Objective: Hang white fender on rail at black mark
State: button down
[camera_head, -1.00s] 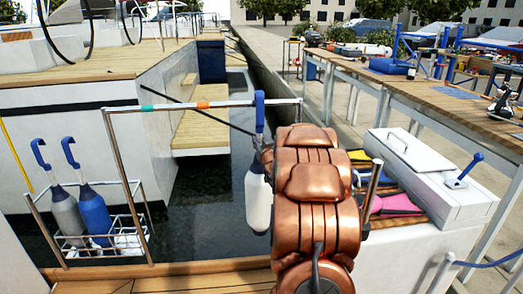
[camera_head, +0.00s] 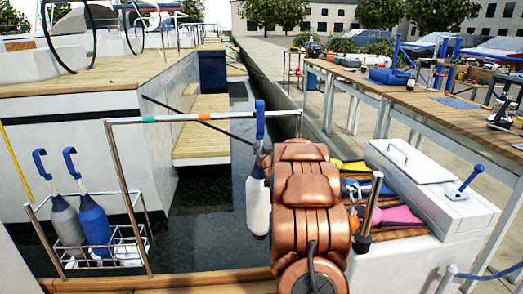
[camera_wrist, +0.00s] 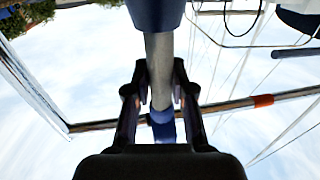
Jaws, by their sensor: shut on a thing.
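The white fender (camera_head: 257,205) hangs upright below my gripper (camera_wrist: 157,90), which is shut on its grey shaft (camera_wrist: 159,65). Its blue hook (camera_head: 260,120) overlaps the right part of the metal rail (camera_head: 230,116) in the head view, with the hook's top above the rail. I cannot tell whether the hook touches the rail. The rail also crosses behind the shaft in the wrist view (camera_wrist: 228,107). It carries a teal mark (camera_head: 148,119) and an orange mark (camera_head: 204,117); no black mark is clearly visible. My arm hides most of the gripper in the head view.
A wire basket (camera_head: 133,236) at left holds a grey fender (camera_head: 67,225) and a blue fender (camera_head: 94,218) with blue hooks. Dark water lies beyond the rail. A white box (camera_head: 430,180) and colourful tools stand right of my arm.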

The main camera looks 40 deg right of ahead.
jog(key=shift+r+x, duration=0.2)
jog(key=shift+x, duration=1.1)
jog(key=shift+w+d+f+p, duration=0.15)
jog(key=shift+w+d+p, duration=0.15)
jog(key=shift+w+d, duration=0.25)
jog(key=shift+d+f+b, duration=0.1)
jog(key=shift+f+b, duration=0.4)
jog(key=shift+f, duration=1.35)
